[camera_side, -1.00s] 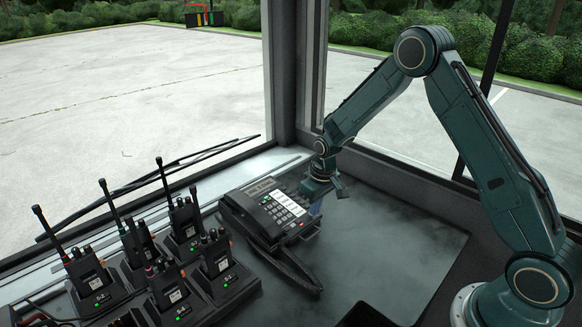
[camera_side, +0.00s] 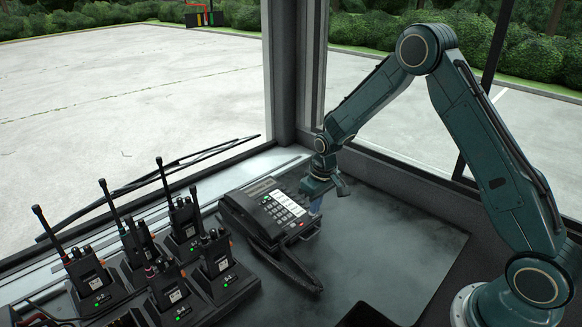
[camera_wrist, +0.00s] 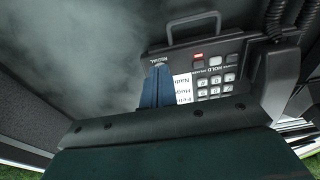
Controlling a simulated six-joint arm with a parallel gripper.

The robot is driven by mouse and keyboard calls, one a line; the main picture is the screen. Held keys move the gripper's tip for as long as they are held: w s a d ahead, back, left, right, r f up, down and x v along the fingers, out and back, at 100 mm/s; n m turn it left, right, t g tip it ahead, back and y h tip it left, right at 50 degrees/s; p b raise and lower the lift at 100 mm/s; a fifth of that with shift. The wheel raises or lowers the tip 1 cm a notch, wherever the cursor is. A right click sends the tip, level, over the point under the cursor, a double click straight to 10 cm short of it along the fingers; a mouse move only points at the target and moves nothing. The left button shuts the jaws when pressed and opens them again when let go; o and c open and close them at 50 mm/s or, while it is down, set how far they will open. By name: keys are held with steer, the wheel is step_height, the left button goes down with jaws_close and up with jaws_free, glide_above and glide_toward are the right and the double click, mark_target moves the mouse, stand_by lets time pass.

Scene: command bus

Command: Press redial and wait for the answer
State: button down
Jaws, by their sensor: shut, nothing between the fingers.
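A black desk phone (camera_side: 268,213) with white label strips and a small display (camera_side: 258,187) stands on the grey console. In the wrist view, the phone's face (camera_wrist: 210,60) shows a number pad, a lit red key (camera_wrist: 198,57) and the word REDIAL beside my fingertips. My gripper (camera_wrist: 158,68) is shut with nothing held, its blue fingers together and pointing at the phone by that word. They hide whatever key lies under the tips, and I cannot tell if they touch it. In the side view, my gripper (camera_side: 316,206) is at the phone's right edge.
Several handheld radios stand in charging cradles (camera_side: 225,285) left of the phone, with upright antennas. A coiled cord (camera_wrist: 278,18) and dark handset (camera_wrist: 277,82) lie along the phone's side. The console (camera_side: 390,240) right of the phone is clear. Window frames stand behind.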

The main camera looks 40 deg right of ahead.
steer(key=shift+s+r, duration=0.2)
steer(key=shift+r, duration=1.05)
steer(key=shift+s+r, duration=0.15)
steer(key=shift+r, duration=1.05)
steer(key=shift+r, duration=0.1)
step_height(320, 180, up, 10)
steer(key=t, duration=0.1)
glide_above(317, 219)
steer(key=s+a, duration=0.2)
steer(key=s, duration=0.3)
steer(key=s+a+r+t, duration=0.1)
steer(key=s+a+r, duration=0.1)
steer(key=s+r, duration=0.5)
steer(key=s+a+r+t, duration=0.1)
steer(key=s+r, duration=0.1)
steer(key=s, duration=0.7)
steer(key=s+a+r+t, duration=0.1)
steer(key=s+r, duration=0.2)
steer(key=s, duration=0.6)
steer(key=shift+a, duration=0.25)
steer(key=shift+w+r, duration=0.1)
steer(key=shift+w, duration=0.05)
stand_by(0.4)
